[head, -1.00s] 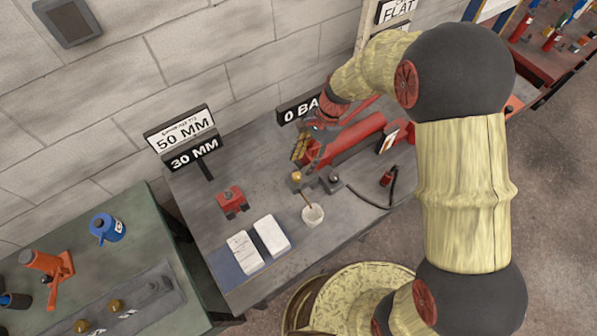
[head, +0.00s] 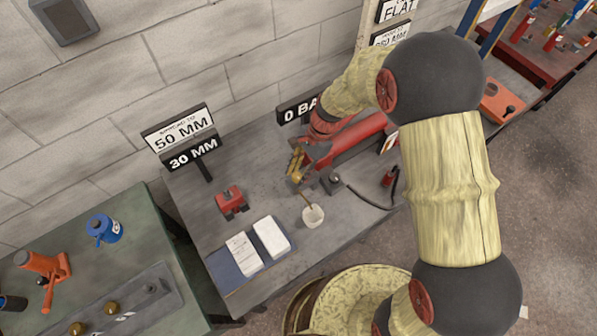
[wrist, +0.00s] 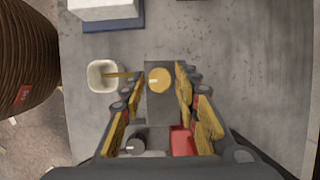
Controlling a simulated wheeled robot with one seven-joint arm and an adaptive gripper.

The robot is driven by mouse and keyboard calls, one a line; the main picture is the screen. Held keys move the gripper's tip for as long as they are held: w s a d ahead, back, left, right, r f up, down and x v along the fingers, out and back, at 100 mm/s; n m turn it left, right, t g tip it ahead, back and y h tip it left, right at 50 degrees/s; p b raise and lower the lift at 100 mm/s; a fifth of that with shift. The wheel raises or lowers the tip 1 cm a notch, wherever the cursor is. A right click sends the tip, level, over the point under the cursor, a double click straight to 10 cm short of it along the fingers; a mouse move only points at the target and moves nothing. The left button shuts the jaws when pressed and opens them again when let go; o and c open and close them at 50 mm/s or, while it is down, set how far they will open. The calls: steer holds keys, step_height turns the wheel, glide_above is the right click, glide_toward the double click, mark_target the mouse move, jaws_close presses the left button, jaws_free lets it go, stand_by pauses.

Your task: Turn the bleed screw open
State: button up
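The bleed screw, a round brass knob (wrist: 159,80), sits on a grey block (wrist: 160,108) in the wrist view. My gripper (wrist: 160,88) is open, with one yellow-padded finger on each side of the block and the knob between the fingertips. Gaps show between the fingers and the knob, and I cannot tell any contact. In the head view my gripper (head: 297,166) is down at the block and largely covers the knob. A thin brass tube (wrist: 118,75) runs from the block into a white cup (wrist: 103,77). The cup also shows in the head view (head: 313,216).
A red cylinder (head: 350,142) lies behind my gripper. A small red block (head: 231,200) and white cards (head: 271,237) stand to the left. Signs (head: 183,131) stand by the wall. Bare bench lies between.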

steer(key=c, duration=0.6)
jaws_close()
steer(key=shift+n+p, duration=0.3)
steer(key=shift+n, duration=0.1)
steer(key=n+g+h+p, duration=0.1)
steer(key=n+p, duration=0.1)
steer(key=n, duration=0.1)
steer(key=shift+w+a+r+n, duration=0.1)
steer(key=shift+n, duration=0.3)
steer(key=n+p, duration=0.1)
steer(key=n+h+p, duration=0.1)
steer(key=n, duration=0.1)
steer(key=shift+a+n+g+h, duration=0.15)
steer(key=shift+n+g+h, duration=0.15)
steer(key=n+h+p, duration=0.1)
steer(key=n, duration=0.2)
steer(key=shift+a+n+h, duration=0.1)
steer(key=shift+n+h, duration=0.2)
steer(key=shift+n, duration=0.1)
steer(key=shift+a+n+h+p, duration=0.1)
steer(key=shift+n+h+p, duration=0.6)
steer(key=shift+n, duration=1.5)
